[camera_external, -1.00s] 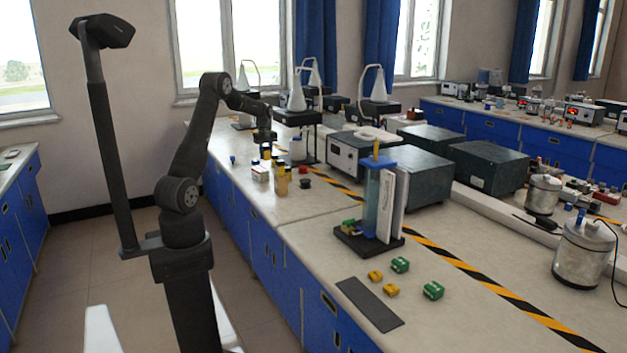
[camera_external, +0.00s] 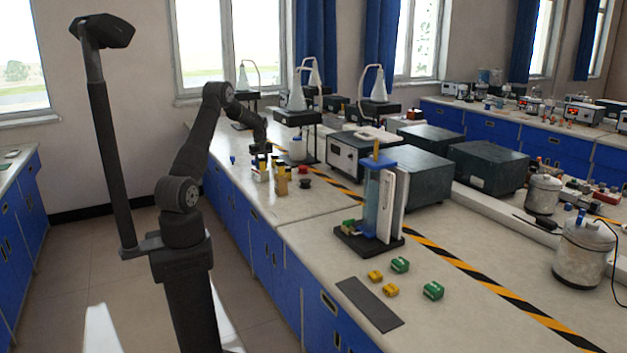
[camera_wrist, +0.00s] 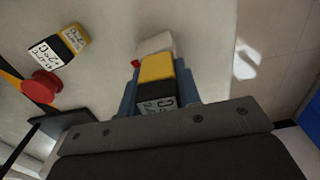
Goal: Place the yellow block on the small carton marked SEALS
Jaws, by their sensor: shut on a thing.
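My gripper (camera_external: 262,155) is lowered over the far bench, close above a small white carton (camera_external: 260,174). In the wrist view its blue fingers (camera_wrist: 158,85) are shut on the yellow block (camera_wrist: 157,67), which has a black band and a white label. A pale top, apparently the carton (camera_wrist: 157,44), shows just beyond the block. I cannot tell whether the block touches it, and the SEALS marking is not readable.
Another yellow-and-black labelled item (camera_wrist: 61,46) stands to the left in the wrist view, near a red knob (camera_wrist: 42,86). Yellow items (camera_external: 281,182) stand just right of the carton in the external view. The bench edge is close on the left.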

